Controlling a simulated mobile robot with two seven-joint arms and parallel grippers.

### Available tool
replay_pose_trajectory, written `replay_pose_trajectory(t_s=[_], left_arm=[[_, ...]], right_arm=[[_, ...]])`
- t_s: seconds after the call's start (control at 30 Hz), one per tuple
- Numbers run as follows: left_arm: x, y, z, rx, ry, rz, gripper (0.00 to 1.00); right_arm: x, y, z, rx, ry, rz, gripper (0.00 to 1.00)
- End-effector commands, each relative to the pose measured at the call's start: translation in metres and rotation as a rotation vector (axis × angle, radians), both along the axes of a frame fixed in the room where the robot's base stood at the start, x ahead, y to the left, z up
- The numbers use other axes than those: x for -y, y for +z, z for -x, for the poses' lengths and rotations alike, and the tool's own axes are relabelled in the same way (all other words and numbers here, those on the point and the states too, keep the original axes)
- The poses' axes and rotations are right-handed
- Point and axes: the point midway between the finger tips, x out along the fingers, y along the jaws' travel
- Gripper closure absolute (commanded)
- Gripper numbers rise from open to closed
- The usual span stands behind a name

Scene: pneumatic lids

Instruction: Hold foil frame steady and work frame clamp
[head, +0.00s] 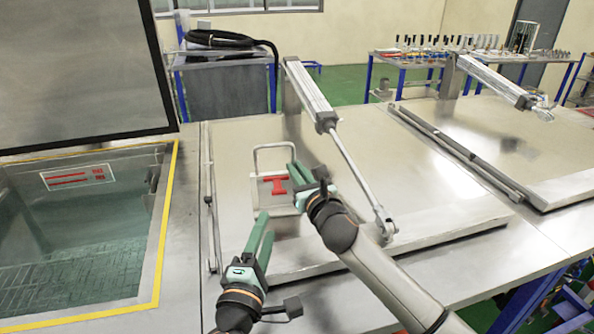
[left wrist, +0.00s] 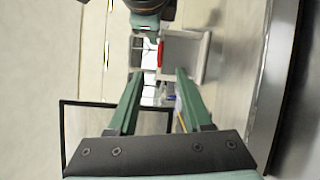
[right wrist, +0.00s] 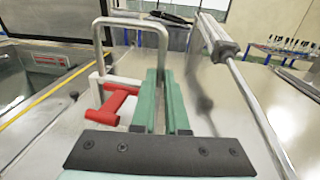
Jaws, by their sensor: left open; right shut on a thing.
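The foil frame, a grey metal loop (head: 273,146) with a pale flat lower part, stands on the large metal lid (head: 235,190). The red frame clamp (head: 275,185) sits on it; it shows in the right wrist view (right wrist: 116,104) left of my fingers and in the left wrist view (left wrist: 160,54). My right gripper (head: 296,173) is shut on the right leg of the loop (right wrist: 162,50); its fingers hide the grip spot. My left gripper (head: 263,224) is open and empty, in front of the frame, its fingertips (left wrist: 156,75) apart from the clamp.
A pneumatic cylinder (head: 312,95) slants over the lid, its rod close to my right arm. A yellow-edged basin (head: 163,225) lies open at left under a raised dark lid (head: 80,75). A second closed lid (head: 500,135) is at right. Tool tables stand behind.

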Motion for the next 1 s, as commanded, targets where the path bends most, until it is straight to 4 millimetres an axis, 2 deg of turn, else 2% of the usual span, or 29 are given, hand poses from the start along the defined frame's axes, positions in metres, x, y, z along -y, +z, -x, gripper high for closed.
replay_pose_trajectory(t_s=[0.53, 0.67, 0.77, 0.97, 1.0], left_arm=[[0.000, 0.000, 0.000, 0.000, 0.000, 0.000, 0.51], [-0.001, 0.002, -0.004, -0.012, 0.010, 0.020, 0.66], [-0.003, 0.008, -0.016, -0.051, 0.042, 0.091, 0.77], [-0.011, 0.031, -0.054, -0.225, 0.178, 0.384, 0.99], [-0.011, 0.035, -0.060, -0.266, 0.211, 0.452, 1.00]], right_arm=[[0.000, -0.001, 0.000, -0.001, 0.000, 0.000, 1.00], [0.000, -0.001, 0.000, -0.001, 0.000, 0.000, 1.00], [0.000, -0.001, 0.000, -0.001, 0.000, 0.000, 1.00], [0.000, -0.001, 0.000, -0.001, 0.000, 0.000, 1.00], [0.000, -0.001, 0.000, -0.001, 0.000, 0.000, 1.00]])
